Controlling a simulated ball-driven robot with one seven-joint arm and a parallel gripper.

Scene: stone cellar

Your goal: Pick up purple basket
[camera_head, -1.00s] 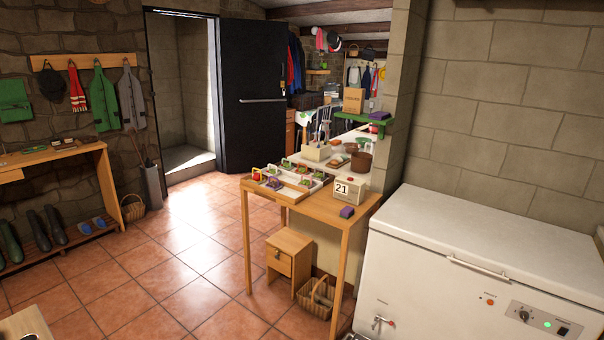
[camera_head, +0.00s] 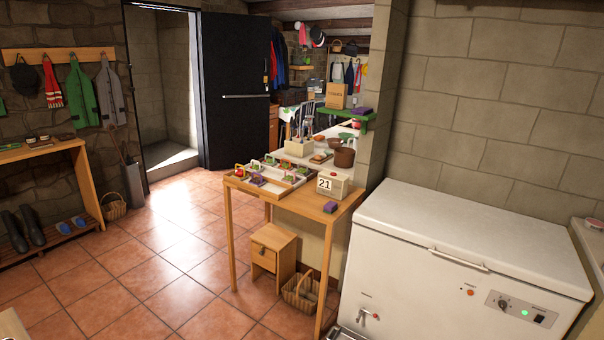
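A white compartment tray (camera_head: 272,182) with several small coloured baskets stands on the wooden table (camera_head: 345,213) in the middle of the view. One small basket near the tray's front looks purple (camera_head: 257,180), but it is too small to make out its handle or contents. A red and yellow one (camera_head: 239,170) is to its left, and green ones are behind. My gripper is not in view. The tray is some distance ahead of me across the floor.
A white chest freezer (camera_head: 465,235) fills the right. A small purple block (camera_head: 330,207) and a calendar box (camera_head: 333,185) share the table. A stool (camera_head: 273,250) and a wicker basket (camera_head: 300,291) are under it. Open tiled floor (camera_head: 160,270) lies left; a bench (camera_head: 85,180) stands beyond.

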